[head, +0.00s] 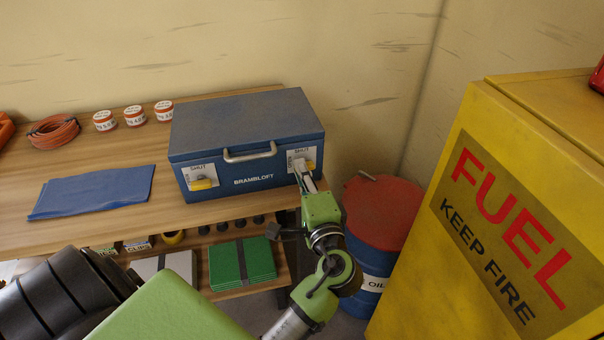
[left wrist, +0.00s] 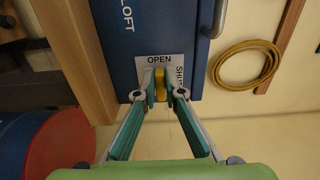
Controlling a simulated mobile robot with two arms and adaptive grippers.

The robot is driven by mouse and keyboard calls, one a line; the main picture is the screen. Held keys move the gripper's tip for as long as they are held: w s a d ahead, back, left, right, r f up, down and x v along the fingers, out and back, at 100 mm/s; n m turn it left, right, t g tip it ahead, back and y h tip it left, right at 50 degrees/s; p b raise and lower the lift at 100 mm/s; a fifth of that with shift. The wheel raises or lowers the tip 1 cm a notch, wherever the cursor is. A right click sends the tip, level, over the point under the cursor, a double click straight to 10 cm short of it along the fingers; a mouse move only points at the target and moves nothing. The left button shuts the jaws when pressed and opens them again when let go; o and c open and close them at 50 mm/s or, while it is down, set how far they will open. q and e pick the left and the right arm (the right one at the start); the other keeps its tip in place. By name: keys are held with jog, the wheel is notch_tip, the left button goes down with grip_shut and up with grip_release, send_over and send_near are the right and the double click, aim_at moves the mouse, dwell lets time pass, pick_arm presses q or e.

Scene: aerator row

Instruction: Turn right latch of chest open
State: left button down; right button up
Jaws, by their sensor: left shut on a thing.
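The blue chest (head: 250,120) marked BRAMBLOFT stands on the wooden bench with its lid down. Its left latch (head: 202,184) is a yellow lever on a white plate with SHUT above it. My left gripper (head: 306,180) is at the right latch's plate and mostly hides that latch in the head view. In the left wrist view the yellow right latch (left wrist: 160,85) sits between the fingertips of my left gripper (left wrist: 160,88), which is shut on it. Its long side points toward the word OPEN; SHUT is at the side. My right gripper is not in view.
A yellow fuel cabinet (head: 480,210) stands close on the right. A blue drum with a red lid (head: 385,210) is beside the bench. A blue cloth (head: 95,191), several red-and-white tins (head: 134,116) and an orange coil (head: 53,131) lie left of the chest.

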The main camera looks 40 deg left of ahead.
pick_arm(q)
jog(key=shift+r, duration=0.1)
jog(key=c, duration=2.1)
grip_release()
jog(key=shift+a, duration=0.1)
jog(key=shift+c, duration=0.2)
jog(key=v, duration=0.7)
jog(key=shift+s, duration=0.2)
jog(key=shift+d, duration=0.2)
